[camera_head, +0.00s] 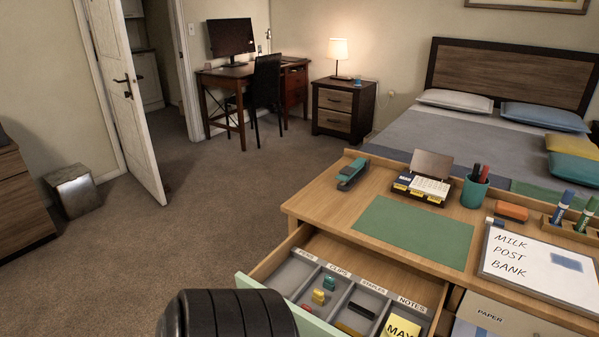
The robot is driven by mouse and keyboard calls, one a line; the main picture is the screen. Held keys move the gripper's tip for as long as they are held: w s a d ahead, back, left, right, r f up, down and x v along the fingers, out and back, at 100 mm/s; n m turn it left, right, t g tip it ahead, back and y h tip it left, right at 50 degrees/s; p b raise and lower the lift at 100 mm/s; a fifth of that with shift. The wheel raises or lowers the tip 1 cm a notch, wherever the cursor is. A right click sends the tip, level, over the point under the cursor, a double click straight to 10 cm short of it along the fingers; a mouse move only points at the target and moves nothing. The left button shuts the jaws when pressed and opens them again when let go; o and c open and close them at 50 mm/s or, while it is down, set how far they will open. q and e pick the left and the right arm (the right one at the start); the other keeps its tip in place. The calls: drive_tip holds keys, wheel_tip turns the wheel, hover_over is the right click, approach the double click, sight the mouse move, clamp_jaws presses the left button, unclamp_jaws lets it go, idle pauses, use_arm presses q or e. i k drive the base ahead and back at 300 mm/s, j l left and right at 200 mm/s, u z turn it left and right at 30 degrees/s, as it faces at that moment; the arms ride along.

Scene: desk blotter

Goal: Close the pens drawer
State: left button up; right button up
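The drawer (285,311) under the desk top is pulled open. Its front is pale green, and its grey tray has compartments labelled PENS, CLIPS, STAPLES and NOTES. The PENS compartment (288,276) is at the left end, and I see no pen in its visible part. Small coloured clips, a dark stapler-like bar and a yellow note pad (401,328) lie in the others. A black ribbed part of mine stands in front of the drawer's left end and hides some of its front. Neither gripper's fingers show.
A PAPER drawer (490,316) is at right.

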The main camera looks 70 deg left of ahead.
sight(379, 283)
drive_tip(key=k+j, duration=0.1)
drive_tip(key=j, duration=0.35)
drive_tip(key=k+j+u, duration=0.1)
drive_tip(key=j, duration=0.3)
drive_tip(key=k+j, duration=0.1)
drive_tip(key=j, duration=0.35)
drive_tip(key=k+j, duration=0.1)
drive_tip(key=j, duration=0.35)
drive_tip(key=u, duration=0.05)
